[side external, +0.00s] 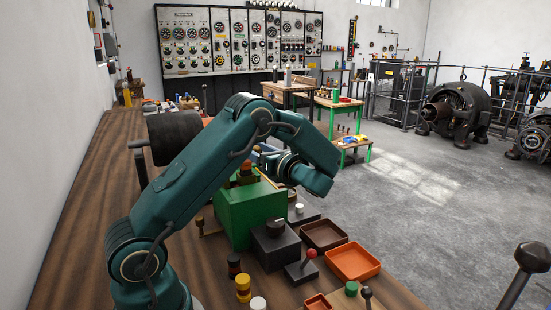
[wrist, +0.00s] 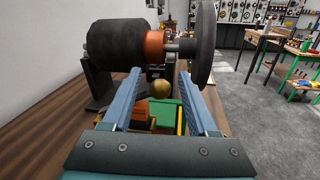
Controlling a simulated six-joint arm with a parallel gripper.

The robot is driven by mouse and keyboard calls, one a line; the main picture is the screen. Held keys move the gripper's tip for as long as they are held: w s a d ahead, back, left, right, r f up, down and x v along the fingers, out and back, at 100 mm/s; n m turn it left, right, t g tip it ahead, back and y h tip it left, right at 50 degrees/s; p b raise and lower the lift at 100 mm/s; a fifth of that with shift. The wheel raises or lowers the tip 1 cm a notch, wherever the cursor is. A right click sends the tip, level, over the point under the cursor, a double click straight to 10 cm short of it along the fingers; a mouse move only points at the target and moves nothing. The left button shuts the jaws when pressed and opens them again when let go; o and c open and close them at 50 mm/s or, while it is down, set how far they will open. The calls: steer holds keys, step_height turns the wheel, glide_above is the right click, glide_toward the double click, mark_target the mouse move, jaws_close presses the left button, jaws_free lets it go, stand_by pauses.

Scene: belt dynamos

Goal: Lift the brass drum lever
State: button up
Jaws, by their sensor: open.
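A brass ball knob (wrist: 161,89) shows in the wrist view between the two blue fingers of my gripper (wrist: 160,75), below a dark drum. It looks like the end of the drum lever; the rest of the lever is mostly hidden. The fingers are spread, with a gap on both sides of the knob. The dark drum (wrist: 115,50) has an orange collar (wrist: 154,47) and a shaft to a large dark wheel (wrist: 205,42). In the side view the drum (side external: 175,138) stands behind my arm, which hides the knob. My gripper's blue fingers (side external: 268,158) are partly hidden there.
A green box (side external: 250,215) stands on the wooden bench below my arm. A dark block (side external: 275,243), a red-knobbed lever (side external: 311,254), a brown tray (side external: 324,235) and an orange tray (side external: 353,262) are nearby. A wall (side external: 55,110) borders the bench at left.

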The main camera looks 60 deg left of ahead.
steer(key=shift+s+a, duration=0.2)
steer(key=shift+a, duration=1.05)
jaws_close()
steer(key=shift+d+f, duration=0.1)
stand_by(0.4)
